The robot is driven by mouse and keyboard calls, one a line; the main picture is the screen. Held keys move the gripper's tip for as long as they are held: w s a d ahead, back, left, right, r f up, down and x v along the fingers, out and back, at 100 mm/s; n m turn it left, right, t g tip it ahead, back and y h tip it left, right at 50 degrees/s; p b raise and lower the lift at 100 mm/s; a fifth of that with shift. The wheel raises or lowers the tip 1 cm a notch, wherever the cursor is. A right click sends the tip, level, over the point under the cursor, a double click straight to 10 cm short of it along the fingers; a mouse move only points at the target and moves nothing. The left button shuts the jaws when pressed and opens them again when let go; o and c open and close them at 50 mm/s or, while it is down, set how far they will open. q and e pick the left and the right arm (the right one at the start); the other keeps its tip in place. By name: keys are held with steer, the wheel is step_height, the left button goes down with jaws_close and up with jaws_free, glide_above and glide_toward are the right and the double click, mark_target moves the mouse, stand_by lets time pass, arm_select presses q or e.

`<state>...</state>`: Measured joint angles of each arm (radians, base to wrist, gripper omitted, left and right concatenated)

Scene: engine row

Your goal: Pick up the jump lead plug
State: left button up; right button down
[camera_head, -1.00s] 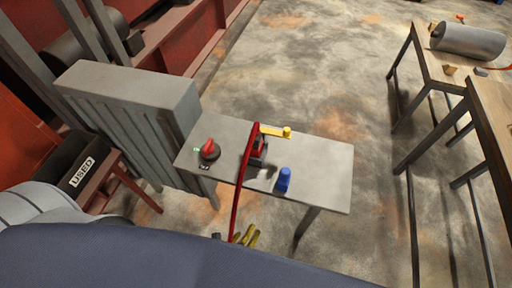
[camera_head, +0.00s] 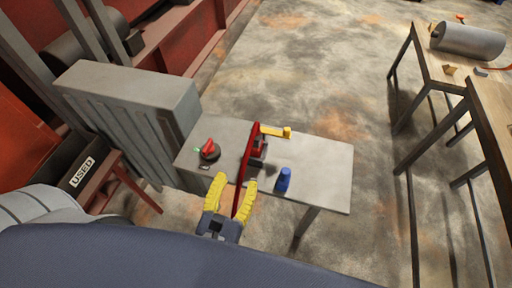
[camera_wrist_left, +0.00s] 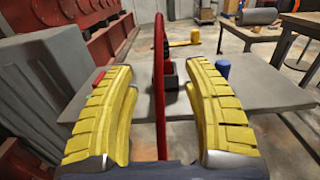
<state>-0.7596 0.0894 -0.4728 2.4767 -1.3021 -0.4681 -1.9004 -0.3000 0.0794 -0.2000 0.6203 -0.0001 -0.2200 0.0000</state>
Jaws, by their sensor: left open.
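The jump lead plug (camera_head: 258,148) appears to be the small red and dark block on the grey table. A red lead (camera_head: 246,165) arches beside it and runs toward me. In the wrist view the block (camera_wrist_left: 170,84) sits beyond the fingers, partly hidden by the red lead (camera_wrist_left: 159,90). My left gripper (camera_head: 236,182) is open at the table's near edge, short of the block. Its yellow fingers stand either side of the lead in the wrist view (camera_wrist_left: 160,72); I cannot tell whether they touch it. My right gripper is not in view.
On the grey table (camera_head: 325,185) are a blue cylinder (camera_head: 284,180), a yellow bar-shaped piece (camera_head: 275,131) and a red rotary switch (camera_head: 209,150). A tall grey ribbed cabinet (camera_head: 130,110) stands at the left. The table's right end is clear.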

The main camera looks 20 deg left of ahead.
mark_target(254, 141)
arm_select(q)
steer(key=shift+w+d+f, duration=0.1)
steer(key=shift+w, duration=3.85)
steer(key=shift+w+d+f, duration=0.1)
steer(key=shift+w, duration=3.8)
steer(key=shift+c, duration=0.4)
jaws_close()
